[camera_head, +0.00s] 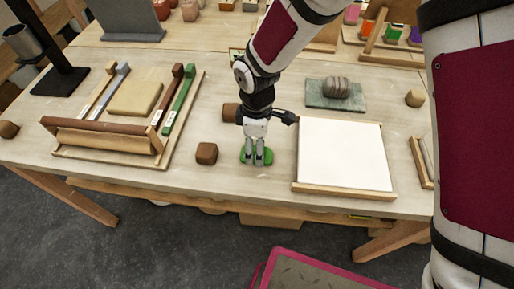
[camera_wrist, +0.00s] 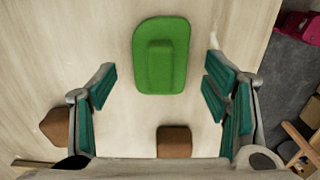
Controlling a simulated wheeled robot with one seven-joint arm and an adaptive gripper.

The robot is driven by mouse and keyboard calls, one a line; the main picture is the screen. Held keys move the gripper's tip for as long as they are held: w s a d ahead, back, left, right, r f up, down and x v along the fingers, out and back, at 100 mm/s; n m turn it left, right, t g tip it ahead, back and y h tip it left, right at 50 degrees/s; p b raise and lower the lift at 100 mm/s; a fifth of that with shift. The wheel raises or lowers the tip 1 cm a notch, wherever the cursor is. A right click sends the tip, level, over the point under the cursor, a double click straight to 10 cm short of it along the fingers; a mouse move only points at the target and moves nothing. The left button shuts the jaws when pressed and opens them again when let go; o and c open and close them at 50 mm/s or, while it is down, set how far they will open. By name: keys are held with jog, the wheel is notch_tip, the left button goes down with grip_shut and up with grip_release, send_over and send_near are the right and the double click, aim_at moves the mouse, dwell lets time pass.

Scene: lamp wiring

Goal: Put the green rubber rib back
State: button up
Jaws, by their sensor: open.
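The green rubber rib (camera_head: 268,157) lies flat on the table near the front edge, between a brown block and the white board. In the wrist view the rib (camera_wrist: 161,80) is a rounded green plate with a raised block in its middle, ahead of the fingers. My gripper (camera_head: 254,161) points down over the rib and hides its middle in the head view. In the wrist view my gripper (camera_wrist: 160,88) has its teal-padded fingers wide apart, with nothing between the pads.
A wooden tray (camera_head: 190,120) at left holds long tools, one green, and a yellowish block (camera_head: 135,98). Brown blocks (camera_head: 206,153) (camera_wrist: 174,141) stand near my gripper. A framed white board (camera_head: 343,155) lies right; a striped stone (camera_head: 337,87) sits on a slab behind it.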

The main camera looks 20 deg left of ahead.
notch_tip(320, 180, up, 10)
jog(key=b, duration=0.1)
jog(key=shift+f, duration=0.15)
jog(key=w+d+r+m+t, duration=0.1)
jog(key=d+r+m, duration=0.4)
jog(key=d+r, duration=0.3)
jog(key=w+d+r+m+t, duration=0.1)
jog(key=d+r+m, duration=0.4)
jog(key=d, duration=0.5)
jog(key=s+d+r+m+t, duration=0.1)
jog(key=s+d+r+m, duration=0.2)
jog(key=s+d+m, duration=0.2)
jog(key=s+d+r+m+t, duration=0.2)
jog(key=s+d+m, duration=0.3)
jog(key=d, duration=0.6)
jog(key=shift+s+d+r+m, duration=0.2)
jog(key=shift+s+r+m, duration=0.3)
jog(key=shift+s, duration=0.7)
